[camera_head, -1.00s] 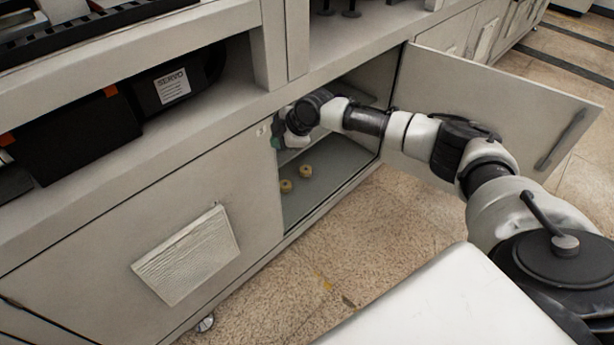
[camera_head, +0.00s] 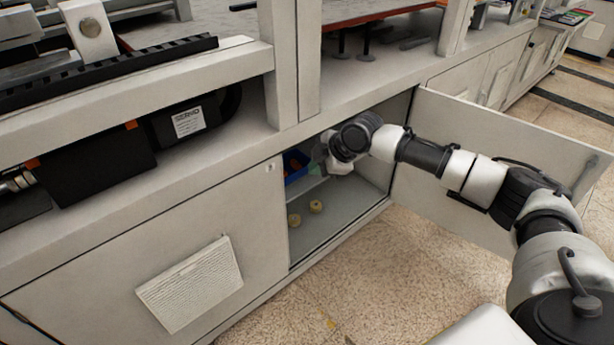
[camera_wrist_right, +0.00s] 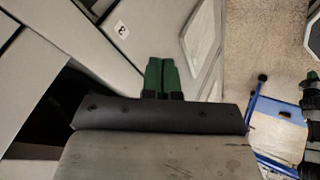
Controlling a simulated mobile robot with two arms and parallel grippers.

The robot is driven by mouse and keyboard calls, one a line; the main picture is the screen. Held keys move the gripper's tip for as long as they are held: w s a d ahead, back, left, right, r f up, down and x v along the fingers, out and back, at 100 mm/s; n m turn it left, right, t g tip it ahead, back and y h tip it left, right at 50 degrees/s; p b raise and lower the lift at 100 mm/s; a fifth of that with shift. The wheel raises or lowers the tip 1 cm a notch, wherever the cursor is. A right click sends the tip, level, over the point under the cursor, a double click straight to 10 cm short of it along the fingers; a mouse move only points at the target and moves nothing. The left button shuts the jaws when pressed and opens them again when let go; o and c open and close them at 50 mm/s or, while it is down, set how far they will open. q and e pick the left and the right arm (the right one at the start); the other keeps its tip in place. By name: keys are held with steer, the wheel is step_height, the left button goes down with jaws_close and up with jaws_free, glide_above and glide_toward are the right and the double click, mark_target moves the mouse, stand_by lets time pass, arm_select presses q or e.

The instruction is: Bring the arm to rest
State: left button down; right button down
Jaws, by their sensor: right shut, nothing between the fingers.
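My right arm reaches in from the right to the open floor-level cabinet. In the head view its gripper (camera_head: 318,158) is at the cabinet opening, partly hidden by my wrist. In the right wrist view the two green fingers (camera_wrist_right: 161,76) lie side by side, shut and empty. My left gripper is in neither view.
The open cabinet door (camera_head: 500,150) stands behind my right arm. Inside are a blue container (camera_head: 294,167) on the upper level and two pale round pieces (camera_head: 316,206) below. A closed panel with a white plate (camera_head: 190,284) is to the left. Speckled floor lies in front.

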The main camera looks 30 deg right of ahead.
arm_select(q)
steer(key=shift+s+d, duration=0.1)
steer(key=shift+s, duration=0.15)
arm_select(e)
steer(key=shift+s+d+r, duration=0.15)
steer(key=shift+r, duration=0.15)
